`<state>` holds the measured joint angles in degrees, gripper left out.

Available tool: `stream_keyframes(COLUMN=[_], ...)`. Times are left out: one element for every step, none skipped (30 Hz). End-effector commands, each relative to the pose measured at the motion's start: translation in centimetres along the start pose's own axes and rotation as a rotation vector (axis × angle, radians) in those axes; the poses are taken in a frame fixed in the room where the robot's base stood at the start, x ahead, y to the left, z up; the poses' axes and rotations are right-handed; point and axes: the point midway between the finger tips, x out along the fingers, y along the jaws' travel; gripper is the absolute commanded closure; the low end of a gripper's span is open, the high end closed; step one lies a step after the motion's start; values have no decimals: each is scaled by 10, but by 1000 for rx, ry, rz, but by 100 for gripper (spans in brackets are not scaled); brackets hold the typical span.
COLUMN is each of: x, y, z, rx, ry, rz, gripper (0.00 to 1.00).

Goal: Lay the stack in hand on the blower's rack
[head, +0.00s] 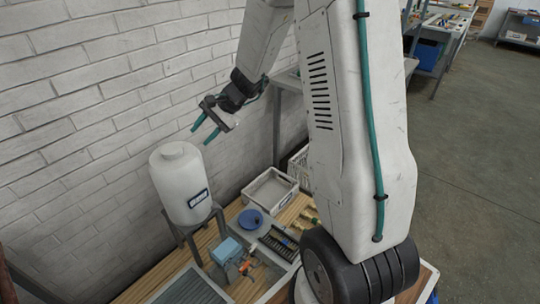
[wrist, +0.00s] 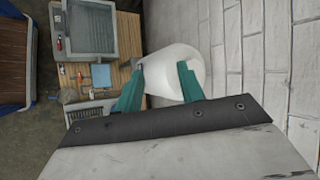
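My gripper (head: 200,136) is raised beside the brick wall, above the white tank (head: 181,184). Its two teal fingers are spread apart. In the wrist view my gripper (wrist: 161,67) shows only the tank (wrist: 178,72) beyond the fingers. I see no stack between them. A grey unit with a dark slotted top (head: 279,244) sits on the wooden bench, well below and to the right of my gripper in the head view. It may be the blower's rack, but I cannot tell for sure. A slotted part (wrist: 88,113) also shows in the wrist view.
The tank stands on a dark stand at the wall. On the bench (head: 238,207) are a light blue box (head: 227,250), a blue round dish (head: 250,219), a grey crate (head: 271,190) and a grey-framed tray (head: 188,288). Open floor (head: 475,170) lies at the right.

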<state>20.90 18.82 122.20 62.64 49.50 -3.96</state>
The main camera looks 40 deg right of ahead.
Motion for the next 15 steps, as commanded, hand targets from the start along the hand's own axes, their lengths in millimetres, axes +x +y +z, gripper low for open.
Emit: stream_keyframes(x=[-15, -22, -32, -39, -47, -57, -64, -72, -82, -89, -97, -106, -114, -122, -131], y=[-6, -5, -3, -1, 2, 7, 12, 17, 26, 33, 40, 51, 59, 68, 80], z=[32, 49, 71, 87, 102, 122, 136, 150, 166, 178, 189, 203, 212, 221, 231], rx=[-88, -137, -202, -251, -299, -362, -409, -454, -515, -558, -602, -658, -700, -740, -793], ry=[-13, -24, -34, -42, -47, -55, -58, -61, -62, -63, -61, -58, -53, -48, -38], rz=[30, 53, 85, 110, 135, 169, 195, 221, 258, 286, 314, 352, 381, 411, 450], gripper=[61, 61, 61, 61, 61, 61, 61, 61, 61, 61, 61, 61, 61, 61, 61])
